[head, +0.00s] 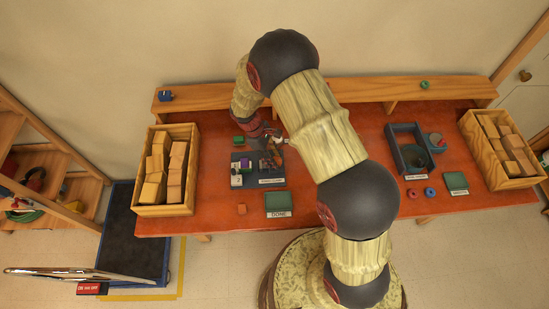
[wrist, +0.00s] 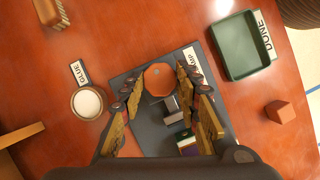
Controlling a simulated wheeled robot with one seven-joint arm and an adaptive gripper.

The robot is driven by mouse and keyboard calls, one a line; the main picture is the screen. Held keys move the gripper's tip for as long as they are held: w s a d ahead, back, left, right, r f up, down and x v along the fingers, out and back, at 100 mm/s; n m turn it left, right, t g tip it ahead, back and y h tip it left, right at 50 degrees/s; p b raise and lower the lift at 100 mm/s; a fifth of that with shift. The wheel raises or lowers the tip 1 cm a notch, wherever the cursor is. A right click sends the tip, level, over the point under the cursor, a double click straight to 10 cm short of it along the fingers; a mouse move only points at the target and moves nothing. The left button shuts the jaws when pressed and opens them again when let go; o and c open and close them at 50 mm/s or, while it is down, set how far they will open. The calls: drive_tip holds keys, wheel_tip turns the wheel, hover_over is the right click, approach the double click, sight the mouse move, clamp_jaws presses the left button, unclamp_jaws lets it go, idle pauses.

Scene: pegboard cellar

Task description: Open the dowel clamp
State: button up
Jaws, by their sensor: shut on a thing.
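The dowel clamp (wrist: 172,108) sits on a dark grey board (wrist: 125,82) with a label partly reading "AMP" in the wrist view. It has grey metal parts and an orange, many-sided knob (wrist: 158,80). My gripper (wrist: 157,84) is over the clamp with one finger on each side of the knob, shut on it. Purple, white and green bits show lower on the board, partly hidden by the right finger. In the head view my gripper (head: 272,138) is at the back of the board (head: 240,158), and my arm hides part of the area.
A green tray (wrist: 225,50) labelled DONE and an orange block (wrist: 280,111) lie to the right in the wrist view. A glue pot (wrist: 88,102) stands left. Crates of wooden blocks stand at the bench's left (head: 148,207) and right (head: 520,182) ends.

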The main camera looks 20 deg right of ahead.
drive_tip(key=o, duration=1.1)
drive_tip(key=shift+o, duration=0.2)
drive_tip(key=v, duration=1.2)
